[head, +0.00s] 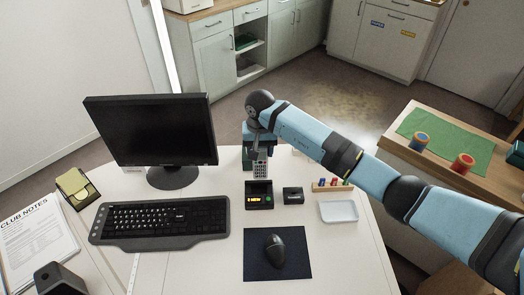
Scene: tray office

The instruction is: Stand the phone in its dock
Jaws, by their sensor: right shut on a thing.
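The phone (260,168) is a grey handset with a keypad, upright above the back of the dock. The dock (259,202) is a black base with a lit orange display and a green button, on the white desk. My right gripper (258,152) points down and is shut on the phone's upper part, hiding its top. The phone's lower end shows right at the dock's back edge; I cannot tell if they touch. My left gripper is not in view.
A monitor (150,130) and keyboard (160,219) stand left of the dock. A small black box (293,195), a pale tray (339,211) and a wooden rack (333,187) are on the right. A mouse (275,254) lies on a dark mat in front.

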